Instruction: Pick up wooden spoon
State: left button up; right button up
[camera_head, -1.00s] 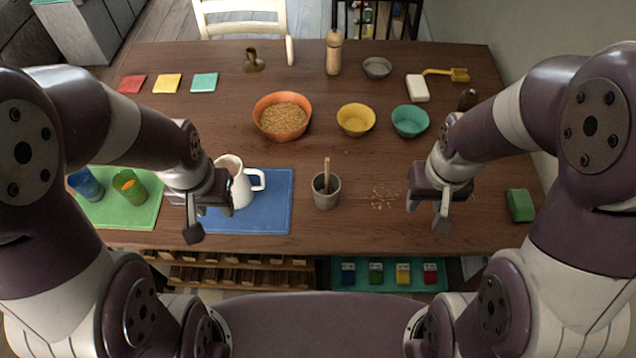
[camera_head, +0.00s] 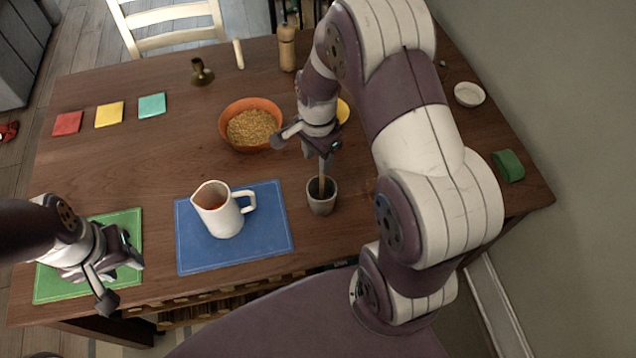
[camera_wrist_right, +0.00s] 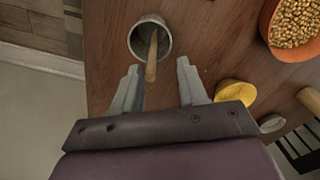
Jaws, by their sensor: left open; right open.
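The wooden spoon (camera_head: 322,179) stands in a grey cup (camera_head: 321,202) right of the blue mat, handle up. Its handle (camera_wrist_right: 152,57) shows in the right wrist view, rising from the cup (camera_wrist_right: 150,23) toward the space between my fingers. My right gripper (camera_head: 303,147) is open above and behind the cup. In the right wrist view its fingertips (camera_wrist_right: 158,68) lie to either side of the handle, with gaps; I cannot tell how deep the handle reaches between them. My left gripper (camera_head: 120,280) is open and empty over the green mat. The spoon's lower end is hidden in the cup.
A white jug (camera_head: 222,212) stands on the blue mat (camera_head: 265,245) left of the cup. An orange bowl of grain (camera_head: 250,126) is behind, and a yellow bowl (camera_wrist_right: 233,93) is near my right gripper. My right arm hides much of the table's right side.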

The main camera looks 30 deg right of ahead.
jog(key=f, duration=0.3)
jog(key=s+f+p, duration=0.1)
jog(key=f, duration=0.1)
jog(key=shift+d+f, duration=0.25)
jog(key=shift+d, duration=0.1)
jog(key=shift+a, duration=0.1)
jog(key=shift+c, duration=0.5)
grip_shut()
jog(key=shift+r, duration=0.1)
notch_tip(320, 180, up, 10)
jog(key=shift+b, duration=0.4)
